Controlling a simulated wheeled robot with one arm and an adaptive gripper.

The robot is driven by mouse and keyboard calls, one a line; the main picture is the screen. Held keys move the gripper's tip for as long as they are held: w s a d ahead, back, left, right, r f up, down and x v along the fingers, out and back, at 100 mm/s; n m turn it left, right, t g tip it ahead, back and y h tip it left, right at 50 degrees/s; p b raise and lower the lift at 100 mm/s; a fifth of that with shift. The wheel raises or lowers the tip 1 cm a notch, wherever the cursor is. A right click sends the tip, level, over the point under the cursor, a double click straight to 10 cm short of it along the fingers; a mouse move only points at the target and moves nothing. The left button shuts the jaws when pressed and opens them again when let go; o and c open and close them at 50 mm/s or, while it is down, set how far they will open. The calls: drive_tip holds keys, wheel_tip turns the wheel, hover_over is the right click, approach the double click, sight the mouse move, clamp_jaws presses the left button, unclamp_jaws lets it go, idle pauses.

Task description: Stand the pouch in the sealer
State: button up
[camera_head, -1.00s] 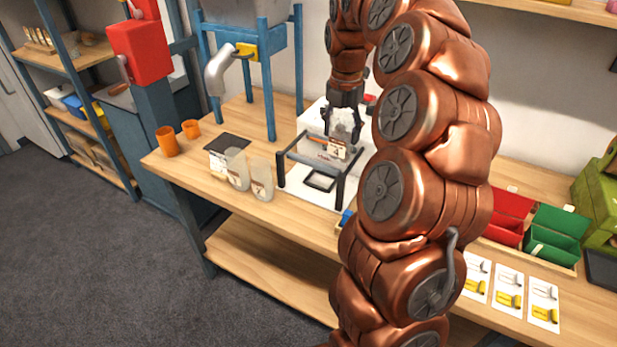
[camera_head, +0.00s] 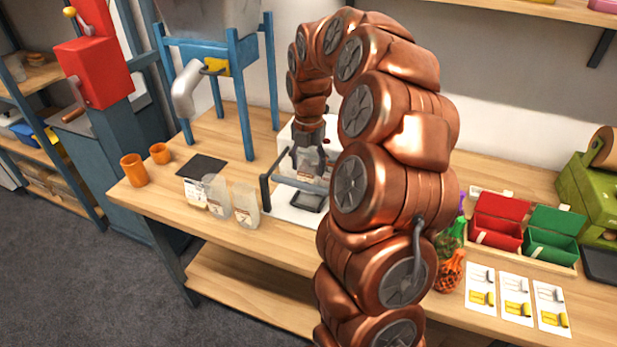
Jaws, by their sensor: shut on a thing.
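My gripper (camera_head: 308,153) is shut on a clear pouch (camera_head: 308,166) and points down over the sealer. The sealer is a white unit with a dark bar frame (camera_head: 265,194) and a pale base (camera_head: 284,212) on the bench. The pouch hangs about upright, low down by the sealer's bar. I cannot tell whether its bottom touches the sealer. My own arm hides the sealer's right side.
Orange cups (camera_head: 133,170) stand further left. A blue-legged hopper stand (camera_head: 243,110) rises behind. Red (camera_head: 497,222) and green (camera_head: 552,235) bins sit at right.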

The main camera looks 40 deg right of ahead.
sight(309, 178)
drive_tip(key=shift+f+p, duration=0.4)
drive_tip(key=shift+f, duration=1.95)
drive_tip(key=shift+f, duration=0.2)
drive_tip(key=o, duration=1.3)
drive_tip(key=shift+o, duration=0.2)
drive_tip(key=shift+r, duration=0.1)
